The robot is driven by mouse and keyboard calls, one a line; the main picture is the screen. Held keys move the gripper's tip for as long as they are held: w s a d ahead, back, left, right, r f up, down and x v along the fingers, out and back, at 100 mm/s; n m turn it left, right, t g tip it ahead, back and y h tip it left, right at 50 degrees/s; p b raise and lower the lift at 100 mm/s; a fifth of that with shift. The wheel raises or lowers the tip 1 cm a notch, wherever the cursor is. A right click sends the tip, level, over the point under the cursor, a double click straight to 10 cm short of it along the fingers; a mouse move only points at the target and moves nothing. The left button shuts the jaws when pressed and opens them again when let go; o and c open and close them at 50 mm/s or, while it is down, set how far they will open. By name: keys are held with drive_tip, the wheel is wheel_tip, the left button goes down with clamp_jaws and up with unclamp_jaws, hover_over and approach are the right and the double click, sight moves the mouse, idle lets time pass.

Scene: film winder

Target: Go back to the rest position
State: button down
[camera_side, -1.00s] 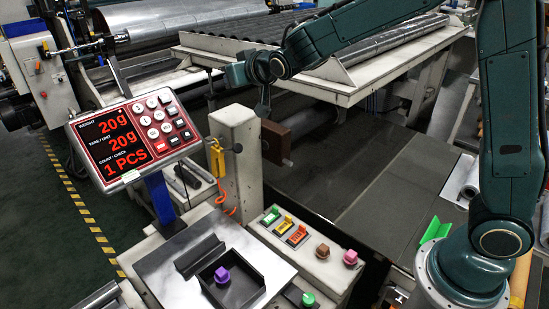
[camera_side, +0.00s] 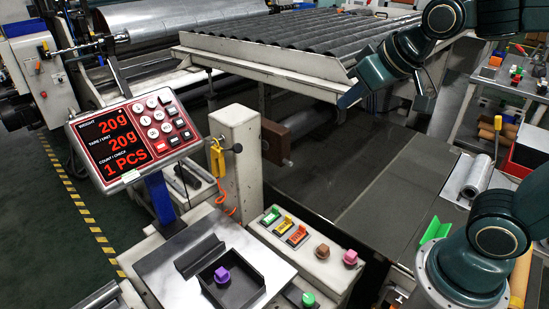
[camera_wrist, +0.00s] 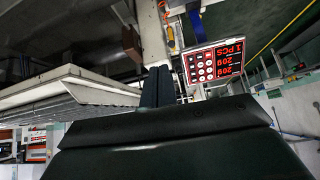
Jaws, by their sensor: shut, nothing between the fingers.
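My gripper (camera_side: 426,104) hangs in the air at the upper right of the side view, in front of the rack of dark rollers. It is apart from the bench and holds nothing. In the wrist view its dark fingers (camera_wrist: 158,88) are together, pointing up the picture. A dark green part of my arm fills the bottom of that view. The scale display (camera_side: 129,138) reads 20g, 20g and 1 PCS. It also shows upside down in the wrist view (camera_wrist: 215,62). A purple-topped piece (camera_side: 222,274) sits in the black tray (camera_side: 250,287) on the metal plate.
The white-framed roller rack (camera_side: 270,58) stands behind and left of my gripper. A pale post (camera_side: 236,165) stands mid-picture. Brown (camera_side: 322,251), pink (camera_side: 350,258) and green (camera_side: 308,299) pieces sit on the front bench. The dark flat surface (camera_side: 390,185) below my gripper is clear.

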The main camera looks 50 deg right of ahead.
drive_tip(key=s+f+n+g, duration=0.1)
drive_tip(key=s+f+g, duration=0.1)
drive_tip(key=s, duration=0.9)
drive_tip(key=shift+s+a+f, duration=0.15)
drive_tip(key=shift+s+f, duration=0.25)
drive_tip(key=shift+f, duration=0.2)
